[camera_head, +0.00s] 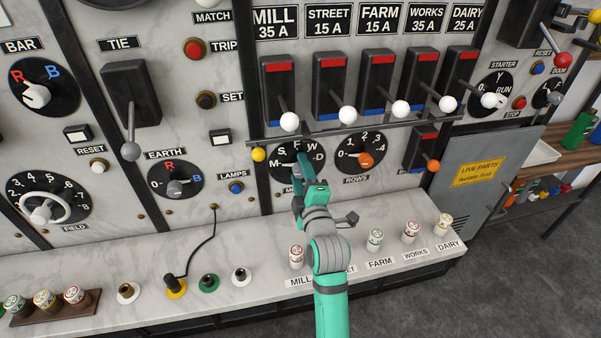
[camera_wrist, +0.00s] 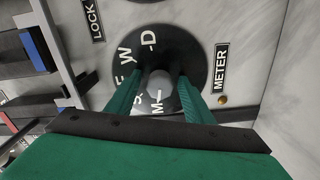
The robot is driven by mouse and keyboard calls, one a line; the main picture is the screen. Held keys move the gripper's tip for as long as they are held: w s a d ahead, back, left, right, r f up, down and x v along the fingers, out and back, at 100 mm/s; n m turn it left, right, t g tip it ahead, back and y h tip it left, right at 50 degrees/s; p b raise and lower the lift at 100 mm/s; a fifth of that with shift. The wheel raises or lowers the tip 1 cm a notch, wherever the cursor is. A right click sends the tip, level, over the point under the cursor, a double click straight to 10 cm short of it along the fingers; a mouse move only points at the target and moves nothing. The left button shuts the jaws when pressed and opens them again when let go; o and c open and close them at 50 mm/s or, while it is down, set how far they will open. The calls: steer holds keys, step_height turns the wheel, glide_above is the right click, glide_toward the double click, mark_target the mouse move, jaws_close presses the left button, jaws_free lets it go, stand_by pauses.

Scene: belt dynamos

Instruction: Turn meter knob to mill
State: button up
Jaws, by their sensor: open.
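The meter dial (camera_head: 285,158) is a black disc with white letters on the upright marble panel, partly hidden by my gripper. In the wrist view the dial (camera_wrist: 190,45) shows M, W and D with ticks beside M and D. Its pale grey knob (camera_wrist: 157,88) sits between my two green fingers, near the M mark; which letter it points at I cannot tell. The METER label (camera_wrist: 221,71) is beside the dial. My gripper (camera_head: 301,166) is open at the dial, with one finger on each side of the knob. Contact is unclear.
A bar with white ball-ended levers (camera_head: 347,114) sticks out just above the dial. A yellow-ended lever (camera_head: 259,154) is close left, the ROWS dial (camera_head: 352,146) close right. Several labelled plugs (camera_head: 376,238) stand on the marble ledge (camera_head: 262,262) below.

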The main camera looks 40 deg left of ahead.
steer(key=shift+d, duration=0.15)
steer(key=v, duration=1)
steer(key=shift+s+d, duration=0.15)
steer(key=shift+s, duration=0.2)
steer(key=s+d+f+m+t+h, duration=0.2)
steer(key=s+d+f+m+h, duration=0.3)
steer(key=d+f+m, duration=0.35)
steer(key=s+d+f+m+t+h, duration=0.3)
steer(key=s+d+f+m+h, duration=0.15)
steer(key=d+f+m, duration=0.45)
steer(key=s+d+f+m+h, duration=0.1)
steer(key=s+d+m, duration=0.1)
steer(key=s+d, duration=0.2)
steer(key=s+d+f+m+h, duration=0.1)
steer(key=s+d+m+h, duration=0.1)
steer(key=s, duration=0.8)
steer(key=s+d+f+m+g+h, duration=0.1)
steer(key=s+d+m, duration=0.2)
steer(key=s+d, duration=0.2)
steer(key=shift+s+d, duration=0.35)
steer(key=shift+s, duration=0.8)
steer(key=shift+m, duration=0.25)
steer(key=c, duration=0.4)
